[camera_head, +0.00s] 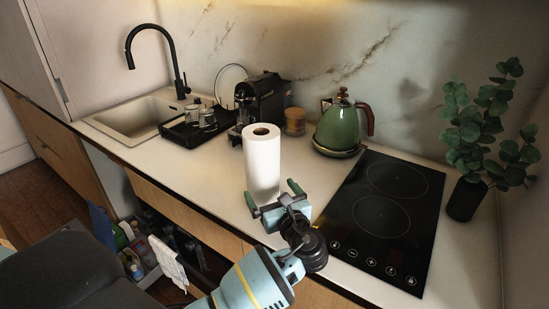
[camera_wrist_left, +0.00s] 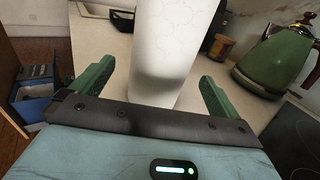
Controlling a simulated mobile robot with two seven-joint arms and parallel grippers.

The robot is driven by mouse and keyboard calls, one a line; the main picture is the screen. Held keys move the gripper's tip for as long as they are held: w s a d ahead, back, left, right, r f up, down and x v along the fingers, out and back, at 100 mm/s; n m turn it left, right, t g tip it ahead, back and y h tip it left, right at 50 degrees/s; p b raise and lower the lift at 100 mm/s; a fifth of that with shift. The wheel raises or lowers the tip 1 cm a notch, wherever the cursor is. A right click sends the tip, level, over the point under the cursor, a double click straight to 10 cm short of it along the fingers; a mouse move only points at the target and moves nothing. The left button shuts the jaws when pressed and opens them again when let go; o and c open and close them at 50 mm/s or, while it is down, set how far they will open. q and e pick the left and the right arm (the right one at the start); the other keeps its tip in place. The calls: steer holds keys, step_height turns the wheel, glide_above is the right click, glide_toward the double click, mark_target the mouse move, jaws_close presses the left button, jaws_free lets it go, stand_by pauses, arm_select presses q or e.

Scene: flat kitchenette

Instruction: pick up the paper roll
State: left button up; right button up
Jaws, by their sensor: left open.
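The white paper roll (camera_head: 262,165) stands upright on the light countertop, near its front middle. My left gripper (camera_head: 272,196) is open at the lower part of the roll. In the left wrist view the roll (camera_wrist_left: 170,45) rises between the two green fingers of my left gripper (camera_wrist_left: 154,85), with a gap on each side. I cannot tell how deep between the fingers it stands. The roll's top is cut off in the wrist view, and its base is partly hidden by my gripper. My right gripper is not in view.
A black cooktop (camera_head: 385,210) lies right of the roll. A green kettle (camera_head: 337,128), a jar (camera_head: 295,122) and a coffee machine (camera_head: 262,97) stand behind. A black tray (camera_head: 187,133) with glasses and a sink (camera_head: 130,122) are left. A potted plant (camera_head: 465,198) stands far right.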

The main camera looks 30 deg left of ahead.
mark_target(268, 184)
arm_select(q)
steer(key=shift+w, duration=0.45)
steer(key=shift+r, duration=0.2)
steer(key=shift+s+r, duration=0.1)
steer(key=shift+s, duration=0.2)
steer(key=shift+s+a+r, duration=0.1)
steer(key=shift+a, duration=0.1)
steer(key=shift+w+a, duration=0.2)
steer(key=shift+a, duration=0.1)
steer(key=shift+w+a, duration=0.35)
steer(key=shift+a, duration=0.05)
steer(key=shift+w+a, duration=0.2)
steer(key=shift+w, duration=0.05)
steer(key=shift+w+a, duration=0.15)
steer(key=shift+a, duration=0.05)
steer(key=shift+x, duration=2.35)
steer(key=shift+w+d+r, duration=0.1)
